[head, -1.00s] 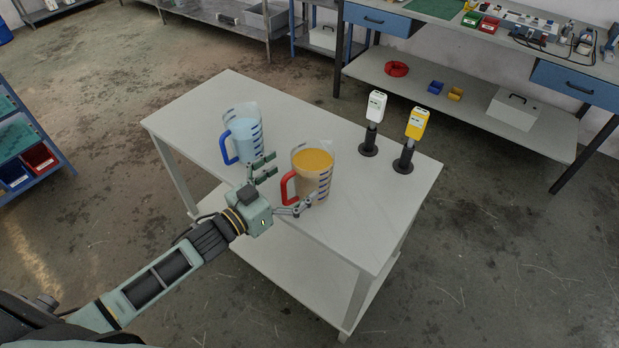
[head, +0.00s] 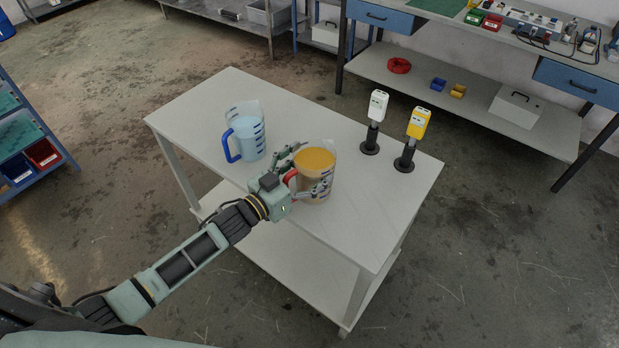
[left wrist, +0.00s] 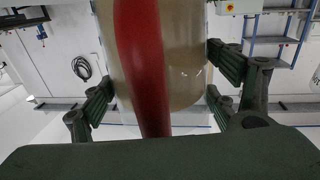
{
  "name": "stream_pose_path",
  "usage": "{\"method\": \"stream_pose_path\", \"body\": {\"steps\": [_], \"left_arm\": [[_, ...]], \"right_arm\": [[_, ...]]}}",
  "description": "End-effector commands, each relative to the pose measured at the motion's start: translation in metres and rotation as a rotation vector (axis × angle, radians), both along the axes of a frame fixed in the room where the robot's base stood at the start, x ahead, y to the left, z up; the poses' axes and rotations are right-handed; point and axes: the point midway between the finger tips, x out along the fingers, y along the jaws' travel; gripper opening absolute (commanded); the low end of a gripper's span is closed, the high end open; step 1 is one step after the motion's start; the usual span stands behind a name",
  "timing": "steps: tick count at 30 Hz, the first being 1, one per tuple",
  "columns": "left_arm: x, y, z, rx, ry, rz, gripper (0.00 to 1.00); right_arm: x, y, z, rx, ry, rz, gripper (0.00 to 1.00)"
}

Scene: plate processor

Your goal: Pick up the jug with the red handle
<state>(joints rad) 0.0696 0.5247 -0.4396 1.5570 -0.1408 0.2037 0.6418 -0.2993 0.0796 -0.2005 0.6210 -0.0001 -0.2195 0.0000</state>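The jug with the red handle (head: 316,172) stands upright on the white table (head: 212,103). It holds an orange-brown liquid, and its red handle (head: 290,175) points toward my left gripper. My left gripper (head: 312,171) is at the jug's handle side, its fingers spread on either side of the body. In the left wrist view the red handle (left wrist: 143,62) runs down the middle, close to the palm, with the jug body (left wrist: 185,55) behind it. The fingers look open around the jug; firm contact cannot be made out. My right gripper is in neither view.
A jug with a blue handle (head: 244,138) and pale blue liquid stands to the left on the same table. A white device (head: 377,106) and a yellow device (head: 417,123) stand on black stands at the right end. The table's front right is clear.

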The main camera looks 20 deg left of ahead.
Motion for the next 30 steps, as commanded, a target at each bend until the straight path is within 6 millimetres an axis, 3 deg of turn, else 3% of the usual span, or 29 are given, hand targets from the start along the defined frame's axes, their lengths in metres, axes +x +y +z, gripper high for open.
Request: {"method": "stream_pose_path", "body": {"steps": [19,30], "left_arm": [[-0.0008,-0.0008,-0.0008,0.002,0.000,-0.002,0.17],[0.0005,-0.0010,0.0051,-0.001,-0.008,-0.003,0.17]], "right_arm": [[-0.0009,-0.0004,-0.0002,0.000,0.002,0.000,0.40],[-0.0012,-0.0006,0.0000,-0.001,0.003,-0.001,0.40]]}}
